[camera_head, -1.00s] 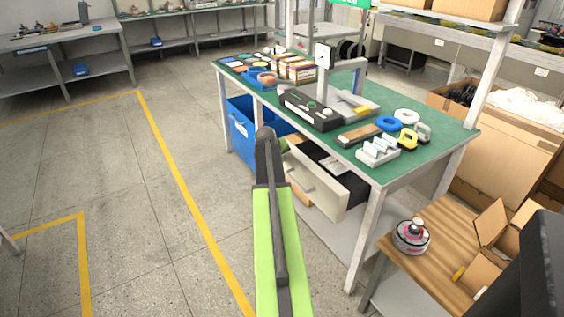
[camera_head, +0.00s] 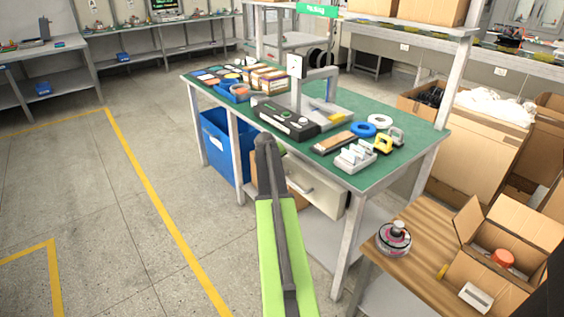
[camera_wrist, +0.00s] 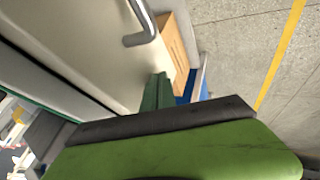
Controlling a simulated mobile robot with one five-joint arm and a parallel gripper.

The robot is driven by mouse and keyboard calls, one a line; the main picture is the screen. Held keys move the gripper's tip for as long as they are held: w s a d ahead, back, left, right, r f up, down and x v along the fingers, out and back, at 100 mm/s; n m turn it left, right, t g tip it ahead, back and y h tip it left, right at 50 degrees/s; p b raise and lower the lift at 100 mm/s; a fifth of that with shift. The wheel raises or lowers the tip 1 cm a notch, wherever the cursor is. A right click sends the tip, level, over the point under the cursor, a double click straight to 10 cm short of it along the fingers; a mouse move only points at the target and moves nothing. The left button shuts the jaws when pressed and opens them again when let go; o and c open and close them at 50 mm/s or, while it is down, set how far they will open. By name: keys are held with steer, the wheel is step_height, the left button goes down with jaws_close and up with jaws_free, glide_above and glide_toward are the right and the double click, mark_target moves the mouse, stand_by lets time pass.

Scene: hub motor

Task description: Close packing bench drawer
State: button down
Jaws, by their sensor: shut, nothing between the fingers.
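The packing bench (camera_head: 215,88) has a green top and white legs. Its cream drawer (camera_head: 318,196) is under the top, with a bar handle (camera_head: 300,187) on the front. No dark interior shows; the front sits close under the bench edge, and I cannot tell whether it is fully flush. The wrist view shows the drawer front (camera_wrist: 75,40) and its grey handle (camera_wrist: 145,28) close up. My gripper (camera_wrist: 157,92) is shut and empty, with its green tip close to the drawer front below the handle; contact is unclear. In the head view my arm hides part of the drawer.
A blue bin (camera_head: 222,148) stands under the bench to the left. A wooden side table (camera_head: 400,262) with a hub motor (camera_head: 393,238) and an open cardboard box (camera_head: 510,240) is at right. The floor at left, with yellow lines, is clear.

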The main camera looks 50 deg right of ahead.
steer(key=shift+a, duration=0.1)
steer(key=s+a+r+p, duration=0.2)
steer(key=a+r+p, duration=0.6)
steer(key=a, duration=0.1)
steer(key=w+a+f+n+y, duration=0.1)
steer(key=w+a+f+y, duration=0.15)
steer(key=a, duration=1.25)
steer(key=w+a+f+n+y, duration=0.1)
steer(key=w+a+y, duration=0.15)
steer(key=a, duration=1.15)
steer(key=s+a+n+g+y, duration=0.1)
steer(key=s+a, duration=0.2)
steer(key=a, duration=1)
steer(key=s+a+f+n+g, duration=0.1)
steer(key=s+a+g, duration=0.1)
steer(key=a, duration=1.1)
steer(key=shift+s+a+f+y, duration=0.15)
steer(key=shift+s+y, duration=0.25)
steer(key=shift+s, duration=0.5)
